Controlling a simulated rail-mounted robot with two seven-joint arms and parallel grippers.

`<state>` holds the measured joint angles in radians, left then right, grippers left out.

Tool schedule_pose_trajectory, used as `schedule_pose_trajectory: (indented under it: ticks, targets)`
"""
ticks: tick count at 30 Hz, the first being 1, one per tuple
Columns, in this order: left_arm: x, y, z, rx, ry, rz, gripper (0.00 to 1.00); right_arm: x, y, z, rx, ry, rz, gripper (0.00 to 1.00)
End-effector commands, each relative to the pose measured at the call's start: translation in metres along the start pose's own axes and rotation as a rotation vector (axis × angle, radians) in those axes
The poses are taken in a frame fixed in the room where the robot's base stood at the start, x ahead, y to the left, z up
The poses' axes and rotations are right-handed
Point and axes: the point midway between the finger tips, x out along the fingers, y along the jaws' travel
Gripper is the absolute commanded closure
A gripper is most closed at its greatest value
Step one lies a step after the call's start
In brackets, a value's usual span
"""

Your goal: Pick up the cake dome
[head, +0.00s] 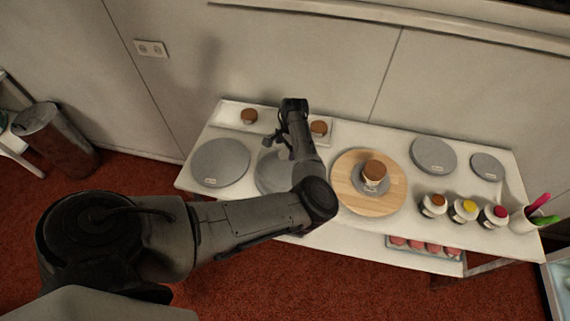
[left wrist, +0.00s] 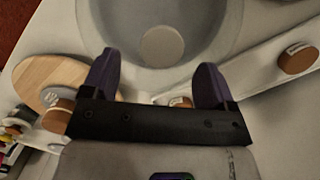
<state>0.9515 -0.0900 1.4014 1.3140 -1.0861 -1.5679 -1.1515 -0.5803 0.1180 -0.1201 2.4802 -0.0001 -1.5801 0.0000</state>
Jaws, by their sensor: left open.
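The cake dome (head: 268,175) looks like a grey, rounded cover on the white table, partly hidden behind my left arm in the head view. In the left wrist view, a large grey round form, apparently the dome (left wrist: 205,30), fills the top, with a paler round knob (left wrist: 161,46) at its middle. My left gripper (head: 270,139) is over the back part of the table, near the dome. In the wrist view its two dark fingers (left wrist: 158,62) are spread apart, either side of the knob in the picture, with nothing between them. I cannot tell the height gap. My right gripper is out of view.
A grey turntable (head: 220,163) lies left of the dome. A wooden board (head: 350,198) with a brown-topped item (head: 374,170) stands right. Further right are grey discs (head: 433,155), jars (head: 463,210) and a utensil cup (head: 523,220). A white tray (head: 276,117) holds brown items behind.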

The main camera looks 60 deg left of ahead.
Motion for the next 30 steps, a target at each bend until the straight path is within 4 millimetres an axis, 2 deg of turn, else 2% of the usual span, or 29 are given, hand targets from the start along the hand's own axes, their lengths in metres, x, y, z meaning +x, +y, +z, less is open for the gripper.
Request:
schedule_pose_trajectory:
  ticks: [4, 9, 18, 30]
  targets:
    - [0.021, -0.002, 0.001, 0.0, -0.002, 0.001, 0.2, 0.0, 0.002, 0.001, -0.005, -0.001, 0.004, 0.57]
    - [0.035, -0.001, 0.001, 0.001, -0.002, 0.001, 0.2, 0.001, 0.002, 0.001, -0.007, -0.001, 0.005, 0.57]
    - [0.037, -0.002, 0.001, 0.001, -0.002, 0.001, 0.2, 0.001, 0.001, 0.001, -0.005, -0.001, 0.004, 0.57]
    - [0.037, -0.002, 0.001, 0.0, -0.001, 0.001, 0.58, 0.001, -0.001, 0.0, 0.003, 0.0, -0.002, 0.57]
